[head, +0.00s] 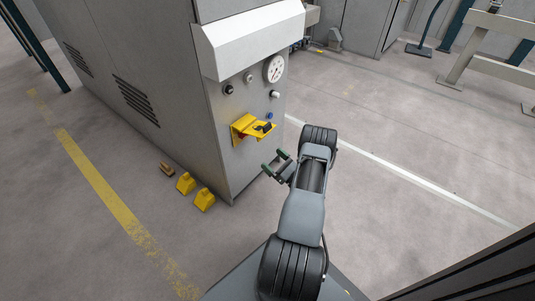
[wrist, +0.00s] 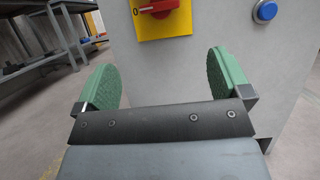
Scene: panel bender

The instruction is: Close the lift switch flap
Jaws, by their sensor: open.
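The yellow lift switch flap (head: 250,134) is on the front panel of a grey machine cabinet in the head view. It sticks out from the panel, with a dark part (head: 264,127) at its right. In the wrist view, a red rotary switch (wrist: 160,7) sits on a yellow plate (wrist: 166,27) marked 0; I cannot make out the flap there. My gripper (head: 276,163) is open and empty, below and right of the flap, apart from it. Its green finger pads also frame the wrist view (wrist: 164,80).
A gauge (head: 274,69), knobs and a blue button (head: 269,115) sit on the panel around the flap. The blue button also shows in the wrist view (wrist: 265,11). Yellow blocks (head: 204,200) lie on the floor left of the cabinet (head: 180,70).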

